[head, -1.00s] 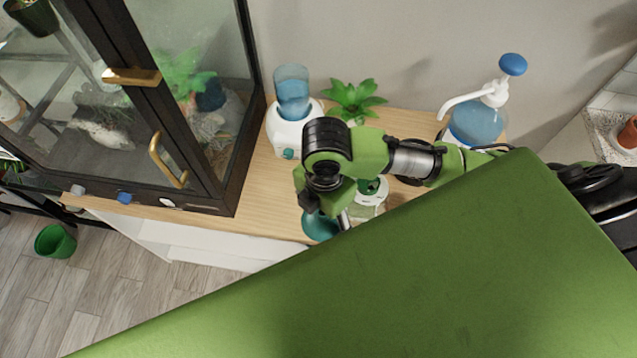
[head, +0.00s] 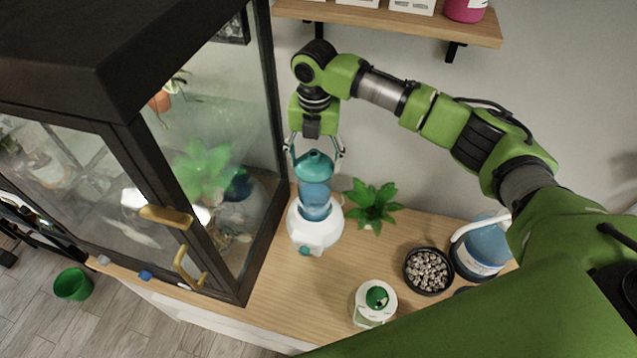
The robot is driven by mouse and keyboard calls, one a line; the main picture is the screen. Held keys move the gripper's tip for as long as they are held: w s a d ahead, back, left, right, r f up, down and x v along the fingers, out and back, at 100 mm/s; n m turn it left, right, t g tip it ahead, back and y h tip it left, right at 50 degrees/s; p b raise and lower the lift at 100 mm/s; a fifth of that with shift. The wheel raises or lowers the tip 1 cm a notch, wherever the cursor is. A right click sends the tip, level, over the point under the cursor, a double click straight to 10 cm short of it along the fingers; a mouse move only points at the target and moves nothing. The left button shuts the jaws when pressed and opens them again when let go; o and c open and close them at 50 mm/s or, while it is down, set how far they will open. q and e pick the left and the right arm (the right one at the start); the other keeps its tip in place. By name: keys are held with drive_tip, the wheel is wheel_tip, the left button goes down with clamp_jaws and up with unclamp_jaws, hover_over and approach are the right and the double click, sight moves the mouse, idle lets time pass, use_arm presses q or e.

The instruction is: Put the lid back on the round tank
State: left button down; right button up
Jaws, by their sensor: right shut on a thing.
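The round tank (head: 315,204) is a translucent blue cylinder standing upright on a white humidifier base (head: 316,233), on the wooden cabinet top beside the glass terrarium. The teal domed lid (head: 314,166) is right above the tank's opening, roughly in line with it. I cannot tell whether the lid touches the rim or hangs just over it. My right gripper (head: 316,153) points down from above, with its two fingers on either side of the lid, shut on it. My left gripper is not in view.
A potted plant (head: 373,202) stands close to the tank's right. The terrarium (head: 215,180) is close on the left; a wall shelf (head: 390,22) hangs above.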

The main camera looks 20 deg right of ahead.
drive_tip(key=shift+w+d+r, duration=0.2)
drive_tip(key=shift+w+r, duration=0.05)
drive_tip(key=shift+w, duration=0.3)
drive_tip(key=shift+s+a+f+b, duration=0.1)
drive_tip(key=shift+s+f+b, duration=0.15)
drive_tip(key=shift+f+b, duration=0.45)
wheel_tip(320, 180, down, 3)
drive_tip(key=b, duration=0.3)
drive_tip(key=shift+w+b, duration=0.15)
drive_tip(key=shift+b, duration=0.15)
drive_tip(key=shift+f, duration=0.85)
drive_tip(key=shift+r+p, duration=0.1)
drive_tip(key=shift+p, duration=0.6)
drive_tip(key=shift+f+p, duration=0.2)
drive_tip(key=shift+p, duration=0.5)
idle(0.6)
idle(0.4)
